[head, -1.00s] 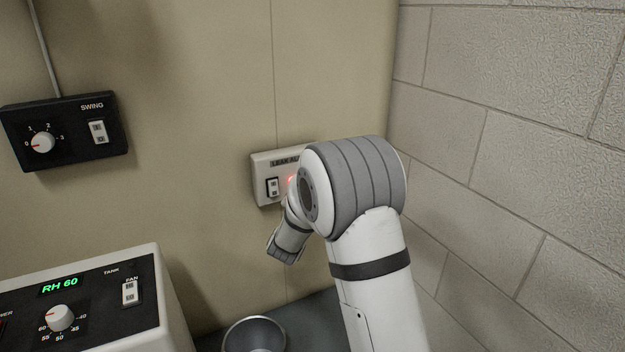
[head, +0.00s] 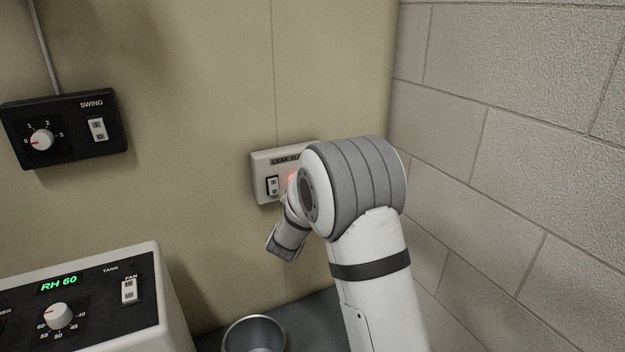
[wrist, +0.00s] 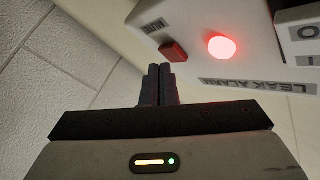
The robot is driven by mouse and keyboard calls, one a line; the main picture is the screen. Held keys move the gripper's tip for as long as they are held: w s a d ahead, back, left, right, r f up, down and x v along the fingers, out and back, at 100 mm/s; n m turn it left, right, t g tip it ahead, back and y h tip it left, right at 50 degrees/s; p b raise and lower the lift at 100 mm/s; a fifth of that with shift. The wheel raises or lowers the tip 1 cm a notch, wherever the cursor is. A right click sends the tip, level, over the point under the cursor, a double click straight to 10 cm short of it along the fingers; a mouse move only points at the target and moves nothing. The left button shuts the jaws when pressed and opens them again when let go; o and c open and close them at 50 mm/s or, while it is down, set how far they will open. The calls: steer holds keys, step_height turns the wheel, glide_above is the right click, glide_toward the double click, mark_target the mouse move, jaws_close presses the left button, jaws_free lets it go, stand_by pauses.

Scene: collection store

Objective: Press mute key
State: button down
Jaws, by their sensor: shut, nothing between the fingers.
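The leak alarm box (head: 262,163) is a pale panel on the beige wall, partly hidden behind my arm in the head view. The key is hidden in the head view. My gripper (wrist: 160,68) is shut and empty, its fingertips just below the key in the wrist picture. A small gap shows between tips and key; I cannot tell the depth.
A rocker switch (head: 272,186) sits on the alarm box's left side. A black swing control box (head: 65,130) hangs on the wall at left. A dehumidifier-like unit (head: 90,285) and a round metal container (head: 254,334) stand below. A block wall (head: 520,150) closes the right.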

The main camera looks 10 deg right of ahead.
steer(key=shift+w+a, duration=0.2)
steer(key=shift+w, duration=0.4)
stand_by(0.6)
steer(key=shift+s+b, duration=0.1)
steer(key=shift+b, duration=0.2)
steer(key=shift+s+d+b, duration=0.3)
steer(key=shift+s+b, duration=0.25)
steer(key=shift+s, duration=0.2)
steer(key=s, duration=0.1)
steer(key=s+d+b, duration=0.1)
steer(key=s, duration=0.1)
steer(key=s+b, duration=0.1)
steer(key=shift+s+d, duration=0.25)
steer(key=shift+s, duration=0.15)
steer(key=shift+r, duration=0.1)
stand_by(0.3)
